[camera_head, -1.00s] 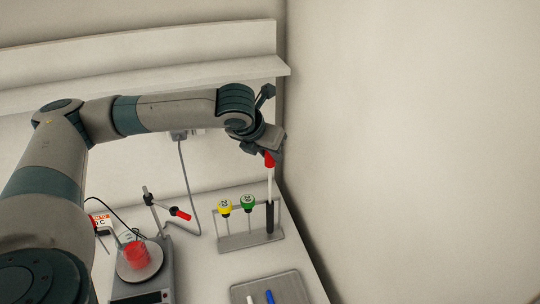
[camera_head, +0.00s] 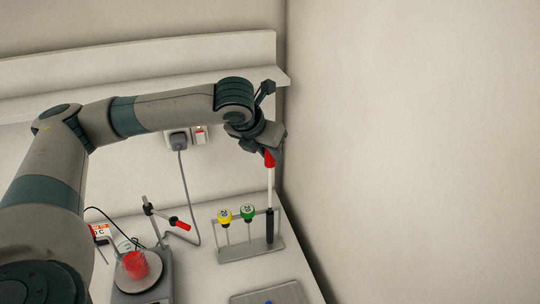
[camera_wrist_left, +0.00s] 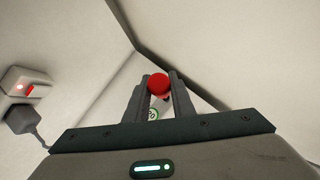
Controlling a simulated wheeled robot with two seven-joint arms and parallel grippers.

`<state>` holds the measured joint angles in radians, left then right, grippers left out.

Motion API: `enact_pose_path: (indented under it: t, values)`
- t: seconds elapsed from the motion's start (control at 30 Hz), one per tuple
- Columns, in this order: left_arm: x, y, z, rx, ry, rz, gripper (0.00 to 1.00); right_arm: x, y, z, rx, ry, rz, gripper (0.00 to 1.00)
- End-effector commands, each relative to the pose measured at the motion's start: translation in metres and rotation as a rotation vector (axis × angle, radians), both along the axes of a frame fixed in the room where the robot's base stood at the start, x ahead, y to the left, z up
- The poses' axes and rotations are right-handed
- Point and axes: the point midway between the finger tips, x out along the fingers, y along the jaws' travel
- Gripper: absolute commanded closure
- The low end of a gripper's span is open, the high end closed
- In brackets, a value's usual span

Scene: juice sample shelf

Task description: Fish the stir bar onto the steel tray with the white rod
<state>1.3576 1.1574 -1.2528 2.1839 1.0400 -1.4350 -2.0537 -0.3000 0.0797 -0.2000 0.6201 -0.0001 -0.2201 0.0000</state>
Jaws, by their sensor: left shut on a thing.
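My left gripper (camera_head: 268,150) is shut on the red-topped end of the white rod (camera_head: 270,188); its red top also shows between the fingers in the left wrist view (camera_wrist_left: 158,84). The rod hangs upright, its lower part inside or behind a black sleeve-like piece (camera_head: 270,228) at the rack's right end; I cannot tell which. A beaker of red liquid (camera_head: 135,264) stands on the stirrer plate (camera_head: 125,284). I see no stir bar. The steel tray (camera_head: 290,291) is cut off at the bottom edge. My right gripper is not in view.
The rack (camera_head: 238,254) also holds a yellow-topped tool (camera_head: 224,216) and a green-topped one (camera_head: 248,212). A stand with a red-tipped clamp (camera_head: 180,223) rises behind the stirrer. A wall closes the right side; a shelf (camera_head: 150,88) runs behind my arm.

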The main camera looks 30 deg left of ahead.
Motion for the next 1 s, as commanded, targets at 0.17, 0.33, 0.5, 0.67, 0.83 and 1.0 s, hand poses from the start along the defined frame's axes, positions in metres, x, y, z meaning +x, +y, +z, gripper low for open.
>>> enact_pose_path:
  t: [0.17,0.33,0.5,0.67,0.83,1.0]
  values:
    - [0.000,0.000,0.006,-0.001,0.001,0.001,1.00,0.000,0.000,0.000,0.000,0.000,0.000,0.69]
    - [0.000,0.000,0.012,-0.001,0.000,0.001,1.00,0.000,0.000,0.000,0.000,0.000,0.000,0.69]
    - [0.000,0.000,0.018,0.000,-0.001,0.001,1.00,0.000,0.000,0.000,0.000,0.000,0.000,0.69]
    - [0.000,0.000,0.023,0.000,0.000,0.000,1.00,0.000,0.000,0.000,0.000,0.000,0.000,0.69]
    - [0.000,0.000,0.026,0.000,0.001,0.000,1.00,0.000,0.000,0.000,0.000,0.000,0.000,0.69]
    - [0.000,0.000,0.027,0.000,0.001,0.000,1.00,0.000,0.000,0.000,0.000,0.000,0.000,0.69]
